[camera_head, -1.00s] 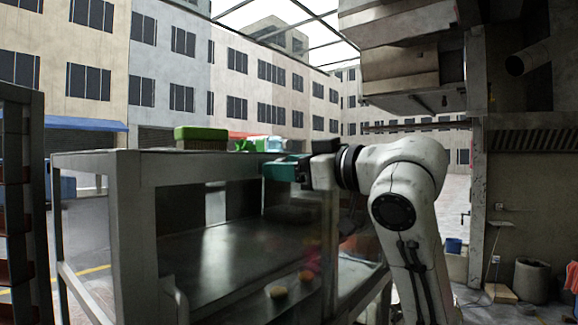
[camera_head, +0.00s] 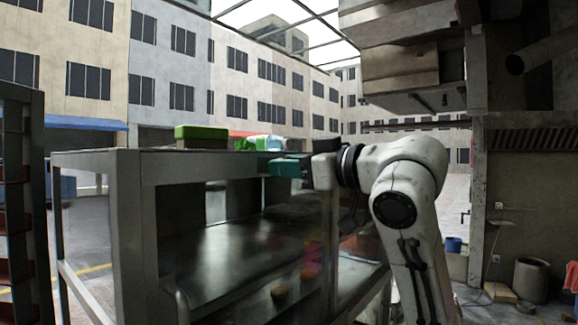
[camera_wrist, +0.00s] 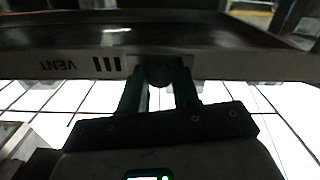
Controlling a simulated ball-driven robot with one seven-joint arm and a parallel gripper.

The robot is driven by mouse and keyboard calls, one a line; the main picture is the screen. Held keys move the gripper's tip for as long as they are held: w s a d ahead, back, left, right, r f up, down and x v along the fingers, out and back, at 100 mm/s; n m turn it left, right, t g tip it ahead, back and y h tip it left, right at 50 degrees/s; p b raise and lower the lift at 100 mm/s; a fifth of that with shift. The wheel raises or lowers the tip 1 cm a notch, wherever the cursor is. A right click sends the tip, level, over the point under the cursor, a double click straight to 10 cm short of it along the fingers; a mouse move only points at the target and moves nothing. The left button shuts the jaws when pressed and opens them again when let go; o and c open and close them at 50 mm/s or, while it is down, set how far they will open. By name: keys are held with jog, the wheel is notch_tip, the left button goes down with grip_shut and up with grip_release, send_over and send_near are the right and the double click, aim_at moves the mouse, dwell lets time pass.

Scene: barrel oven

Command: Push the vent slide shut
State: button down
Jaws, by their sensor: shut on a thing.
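My gripper (camera_wrist: 159,88) has its two teal fingers on either side of a dark round knob (camera_wrist: 157,73) in the wrist view, shut on it. The knob sits on a pale strip of a metal panel (camera_wrist: 210,67). The word VENT (camera_wrist: 59,66), upside down, and several dark bars (camera_wrist: 107,64) are printed beside it. I cannot tell how far the vent slide is open. In the head view my gripper (camera_head: 284,167) is at the top front edge of a glass-fronted metal cabinet (camera_head: 240,165); the knob is hidden there.
A green box (camera_head: 201,137) and smaller green and pale items (camera_head: 258,143) stand on the cabinet top. A dark shelf rack (camera_head: 20,200) is at the left. A large metal hood (camera_head: 405,60) hangs above, and a bin (camera_head: 531,280) stands at the right.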

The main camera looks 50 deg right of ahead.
jog(key=d, duration=0.5)
jog(key=shift+p, duration=0.3)
jog(key=shift+d, duration=0.1)
jog(key=c, duration=0.8)
grip_release()
jog(key=shift+d, duration=0.1)
jog(key=s+b, duration=0.2)
jog(key=s, duration=0.8)
jog(key=shift+s+b, duration=0.3)
jog(key=shift+s, duration=0.05)
jog(key=shift+d, duration=0.1)
